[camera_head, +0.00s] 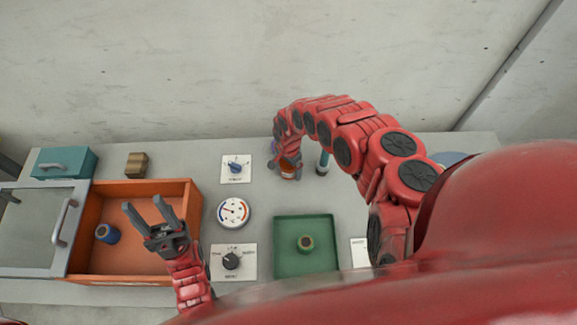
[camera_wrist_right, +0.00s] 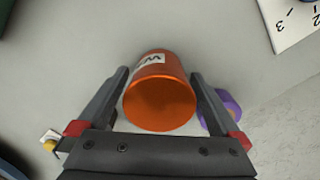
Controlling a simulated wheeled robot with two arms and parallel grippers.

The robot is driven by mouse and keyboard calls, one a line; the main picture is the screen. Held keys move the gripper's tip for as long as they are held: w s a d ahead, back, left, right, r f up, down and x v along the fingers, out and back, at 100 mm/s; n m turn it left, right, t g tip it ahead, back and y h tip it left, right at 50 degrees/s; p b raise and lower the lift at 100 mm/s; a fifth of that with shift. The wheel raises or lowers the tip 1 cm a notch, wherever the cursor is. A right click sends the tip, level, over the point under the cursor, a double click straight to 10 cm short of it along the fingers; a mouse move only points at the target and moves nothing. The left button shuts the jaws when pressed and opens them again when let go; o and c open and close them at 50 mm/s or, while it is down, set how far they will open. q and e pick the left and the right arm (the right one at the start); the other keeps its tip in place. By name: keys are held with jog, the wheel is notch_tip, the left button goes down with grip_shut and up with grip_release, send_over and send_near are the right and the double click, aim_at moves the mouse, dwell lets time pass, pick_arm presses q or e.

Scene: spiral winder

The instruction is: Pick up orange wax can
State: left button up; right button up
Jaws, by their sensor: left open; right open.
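The orange wax can (camera_wrist_right: 160,100) lies between the two fingers of my right gripper (camera_wrist_right: 160,92) in the right wrist view, with part of a white label showing. The fingers stand on either side of it and are open; I cannot tell whether either touches it. In the head view the can (camera_head: 290,170) shows at the back of the table, partly hidden by my right gripper (camera_head: 285,168). My left gripper (camera_head: 153,212) is open and empty above the orange open box at the left.
The orange box (camera_head: 190,190) holds a blue cylinder (camera_head: 107,233). A purple object (camera_wrist_right: 222,108) is close beside the can. A green tray (camera_head: 285,262) with a small round piece, a dial gauge (camera_head: 234,212) and two knob panels (camera_head: 236,168) occupy the middle.

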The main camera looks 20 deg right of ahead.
jog(key=c, duration=1.5)
jog(key=shift+r, duration=0.1)
